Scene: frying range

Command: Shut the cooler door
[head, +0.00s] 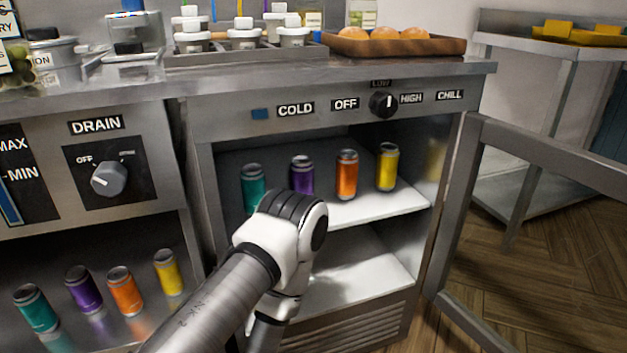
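The cooler (372,210) stands in the middle of the head view with its front open, showing an upper and a lower white shelf. Its grey-framed door (458,205) stands wide open, hinged at the cooler's right edge and swung out to the right. The door's outer end runs out of the picture, and I see no handle. One of my arms reaches in from the lower left, its wrist bent in front of the cooler opening. No gripper fingers show; that arm's end drops toward the bottom edge.
A teal can (254,187), purple can (302,174), orange can (347,174) and yellow can (387,166) stand on the upper shelf. A bun tray (440,46) sits on the counter. A side table (560,52) stands behind the door. Wooden floor (520,270) is clear at right.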

